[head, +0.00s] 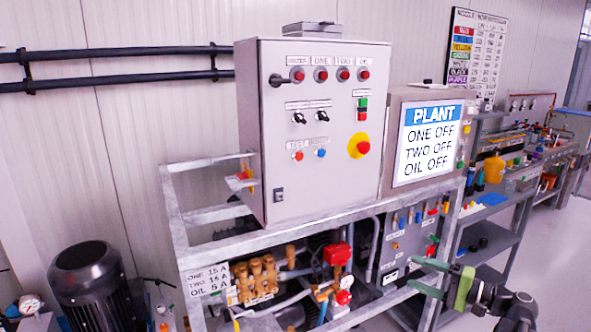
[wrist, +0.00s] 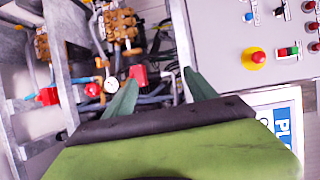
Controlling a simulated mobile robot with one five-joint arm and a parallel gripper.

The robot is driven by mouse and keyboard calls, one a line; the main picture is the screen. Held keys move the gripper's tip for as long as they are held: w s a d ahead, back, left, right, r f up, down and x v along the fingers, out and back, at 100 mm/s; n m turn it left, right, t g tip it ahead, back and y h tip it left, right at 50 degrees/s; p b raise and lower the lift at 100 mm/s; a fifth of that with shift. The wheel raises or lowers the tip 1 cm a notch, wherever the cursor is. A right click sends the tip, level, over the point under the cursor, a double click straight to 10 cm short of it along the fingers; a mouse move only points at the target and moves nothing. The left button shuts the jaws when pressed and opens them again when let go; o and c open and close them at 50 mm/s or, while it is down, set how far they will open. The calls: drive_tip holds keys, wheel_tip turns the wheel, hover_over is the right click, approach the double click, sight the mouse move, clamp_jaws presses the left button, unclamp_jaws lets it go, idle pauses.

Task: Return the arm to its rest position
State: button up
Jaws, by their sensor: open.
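My gripper (head: 412,272) shows at the lower right of the head view, at the end of my dark arm. Its two green fingers are spread apart and point left, in front of the pump frame. In the wrist view my gripper (wrist: 160,79) is open, with nothing between its fingertips. Brass pump parts (wrist: 122,27) and a red fitting (wrist: 138,74) show beyond the fingers, apart from them as far as I can tell. Most of my arm lies outside the head view.
A grey control cabinet (head: 230,130) stands on a metal frame (head: 215,245). A sign (head: 430,140) reads "PLANT ONE OFF TWO OFF OIL OFF". A black motor (head: 88,285) stands at the lower left. Shelves and a bench run along the right. Open floor (head: 560,265) lies at far right.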

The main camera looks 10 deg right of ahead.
drive_tip(key=w+a+r+n+g+y+p, duration=0.1)
drive_tip(key=w+a+n+g+p, duration=0.15)
drive_tip(key=a, duration=0.45)
drive_tip(key=w+a+n+g+y+p, duration=0.15)
drive_tip(key=w+a, duration=0.25)
drive_tip(key=a, duration=0.4)
drive_tip(key=s+a+f+n+g+h+p, duration=0.1)
drive_tip(key=a+f+n+g+h+p, duration=0.15)
drive_tip(key=a, duration=0.65)
drive_tip(key=s+a+f+n+g+h+p, duration=0.15)
drive_tip(key=a+g, duration=0.25)
drive_tip(key=a, duration=0.4)
drive_tip(key=s+a+f+n+g+h+p, duration=0.1)
drive_tip(key=a+f+g+h+p, duration=0.15)
drive_tip(key=a, duration=0.65)
drive_tip(key=s+d+f+n+h+p, duration=0.1)
drive_tip(key=d+f+h, duration=0.3)
drive_tip(key=d+h, duration=0.3)
drive_tip(key=shift+d+f+g, duration=0.15)
drive_tip(key=shift+d+g, duration=0.15)
drive_tip(key=shift+d, duration=0.85)
drive_tip(key=shift+s, duration=0.1)
